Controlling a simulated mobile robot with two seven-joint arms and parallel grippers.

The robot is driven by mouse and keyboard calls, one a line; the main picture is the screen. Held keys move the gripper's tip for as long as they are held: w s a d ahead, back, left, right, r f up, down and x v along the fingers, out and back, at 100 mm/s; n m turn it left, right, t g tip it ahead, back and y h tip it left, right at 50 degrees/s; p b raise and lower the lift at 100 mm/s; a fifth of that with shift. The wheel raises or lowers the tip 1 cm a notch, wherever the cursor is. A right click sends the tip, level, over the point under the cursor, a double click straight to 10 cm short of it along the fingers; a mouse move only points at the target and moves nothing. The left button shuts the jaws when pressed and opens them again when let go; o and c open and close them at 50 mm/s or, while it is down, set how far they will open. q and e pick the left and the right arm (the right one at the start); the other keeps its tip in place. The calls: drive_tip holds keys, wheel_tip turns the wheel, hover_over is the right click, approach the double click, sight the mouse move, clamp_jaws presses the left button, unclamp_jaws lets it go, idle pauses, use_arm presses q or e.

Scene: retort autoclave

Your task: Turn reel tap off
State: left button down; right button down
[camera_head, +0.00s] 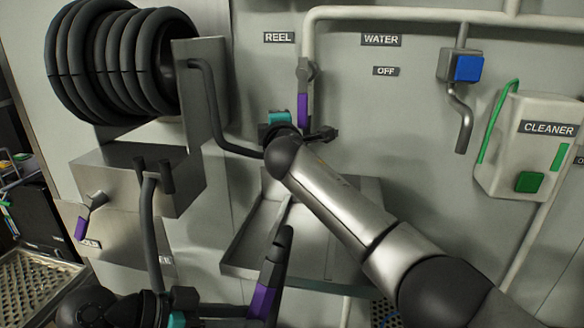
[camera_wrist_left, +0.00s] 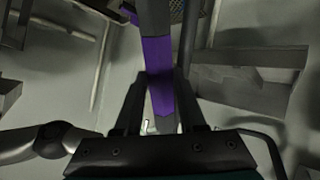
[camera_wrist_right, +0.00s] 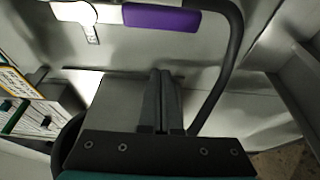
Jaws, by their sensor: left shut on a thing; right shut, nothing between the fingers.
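The reel tap is on the pipe right of the REEL label. Its purple lever (camera_head: 303,110) hangs down, in line with the pipe, and shows sideways at the top of the right wrist view (camera_wrist_right: 160,18). My right gripper (camera_head: 328,133) is beside the lever's lower end; its fingers (camera_wrist_right: 161,100) are shut and empty, apart from the lever in the right wrist view. My left gripper (camera_head: 245,309) is low in front, shut on a dark hose nozzle with a purple grip (camera_head: 262,302). That purple grip stands between the fingers in the left wrist view (camera_wrist_left: 157,75).
An OFF label (camera_head: 385,71) is right of the tap. The hose reel (camera_head: 120,60) and a steel box (camera_head: 135,180) are at left, with another purple lever (camera_head: 82,228) below. A black hose (camera_head: 212,110) curves beside the tap. A cleaner canister (camera_head: 530,145) hangs at right.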

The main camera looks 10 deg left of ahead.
drive_tip(key=shift+w+d, duration=1.3)
drive_tip(key=shift+d, duration=0.25)
